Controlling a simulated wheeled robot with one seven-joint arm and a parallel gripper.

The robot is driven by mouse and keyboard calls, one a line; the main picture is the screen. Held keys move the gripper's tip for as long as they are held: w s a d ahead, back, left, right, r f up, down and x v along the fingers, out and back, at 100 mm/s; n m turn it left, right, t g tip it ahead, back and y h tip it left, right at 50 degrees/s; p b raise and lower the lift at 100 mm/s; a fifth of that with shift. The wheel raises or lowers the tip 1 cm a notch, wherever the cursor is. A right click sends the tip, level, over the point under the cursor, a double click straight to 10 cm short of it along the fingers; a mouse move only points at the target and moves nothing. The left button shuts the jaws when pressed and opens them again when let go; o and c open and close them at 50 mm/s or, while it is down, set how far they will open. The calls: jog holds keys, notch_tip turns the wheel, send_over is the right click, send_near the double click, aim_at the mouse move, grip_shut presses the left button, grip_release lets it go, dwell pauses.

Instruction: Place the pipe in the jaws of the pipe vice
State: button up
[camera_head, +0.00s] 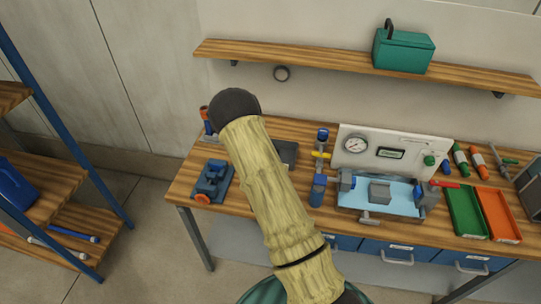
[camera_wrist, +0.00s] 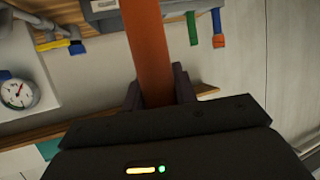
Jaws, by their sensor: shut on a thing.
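The pipe is a long orange-brown cylinder (camera_wrist: 147,38) in the wrist view. It runs up from between the dark fingers of my gripper (camera_wrist: 160,88), which is shut on it, and leaves the frame at the top. In the head view my own arm hides both gripper and pipe. A blue device with an orange knob (camera_head: 212,180) sits at the left of the bench and looks like the pipe vice, though I cannot be sure. Its jaws are too small to read. The pipe is apart from it as far as I can see.
The wooden bench (camera_head: 190,212) holds a gauge panel (camera_head: 352,160), a blue post with a yellow handle (camera_head: 319,170), a blue tray with clamps (camera_head: 345,198), a green tray (camera_head: 465,212) and an orange tray (camera_head: 497,215). A shelf (camera_head: 310,62) with a green box (camera_head: 403,50) hangs above.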

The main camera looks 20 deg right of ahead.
jog(key=s+a+f+n+y+b, duration=0.1)
jog(key=s+a+f+y+b, duration=0.1)
jog(key=a+f+b, duration=0.2)
jog(key=s+a+f+n+y+b, duration=0.2)
jog(key=f+b, duration=0.3)
jog(key=f, duration=0.4)
jog(key=shift+s+a+f+t+b, duration=0.15)
jog(key=shift+s+a+t+b, duration=0.2)
jog(key=shift+a, duration=0.55)
jog(key=shift+w, duration=0.1)
